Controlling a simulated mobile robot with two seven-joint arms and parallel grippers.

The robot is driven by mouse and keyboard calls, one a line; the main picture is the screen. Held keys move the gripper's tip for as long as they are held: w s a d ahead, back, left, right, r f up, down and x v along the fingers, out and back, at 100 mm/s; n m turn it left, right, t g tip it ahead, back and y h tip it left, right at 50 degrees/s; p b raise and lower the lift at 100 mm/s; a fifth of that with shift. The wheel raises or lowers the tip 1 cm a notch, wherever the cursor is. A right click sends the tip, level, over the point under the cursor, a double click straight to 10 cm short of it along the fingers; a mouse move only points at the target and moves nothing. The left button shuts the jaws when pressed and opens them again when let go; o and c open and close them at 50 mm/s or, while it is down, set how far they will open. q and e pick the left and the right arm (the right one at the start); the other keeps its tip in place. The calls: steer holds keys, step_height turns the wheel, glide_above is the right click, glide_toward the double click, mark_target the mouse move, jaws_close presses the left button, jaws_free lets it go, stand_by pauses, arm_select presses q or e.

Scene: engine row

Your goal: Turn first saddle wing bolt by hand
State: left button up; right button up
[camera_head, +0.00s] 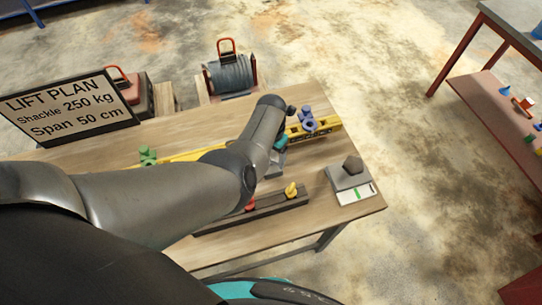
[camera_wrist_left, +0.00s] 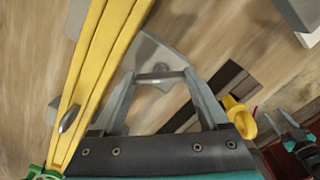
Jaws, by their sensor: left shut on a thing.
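My left gripper (camera_wrist_left: 157,82) is shut on a small grey bar-like piece, apparently the wing of a bolt, held between its two fingertips. A grey saddle-like plate (camera_wrist_left: 158,50) lies just beyond the fingertips. The yellow beam (camera_wrist_left: 96,62) runs along the left of the wrist view, with a small grey oval piece (camera_wrist_left: 70,117) on it. In the head view my left arm reaches over the bench and hides most of the bolt area; part of a grey block (camera_head: 273,167) shows beneath the hand.
Green (camera_head: 148,156) and blue-purple (camera_head: 307,119) shackles sit at the beam's ends. Below, a dark rail (camera_head: 225,217) carries red (camera_head: 250,205) and yellow (camera_head: 290,190) pieces. A scale (camera_head: 349,185) bears a dark lump. A lift plan sign (camera_head: 66,106) stands at left.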

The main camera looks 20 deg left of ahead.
arm_select(q)
steer(key=shift+s+d+f+n, duration=0.1)
steer(key=shift+s+f+n, duration=0.2)
steer(key=shift+n, duration=0.1)
steer(key=o, duration=1)
steer(key=shift+o, duration=1.2)
steer(key=shift+w+r, duration=0.1)
steer(key=shift+w, duration=0.1)
steer(key=shift+w+r, duration=0.1)
steer(key=shift+r, duration=0.1)
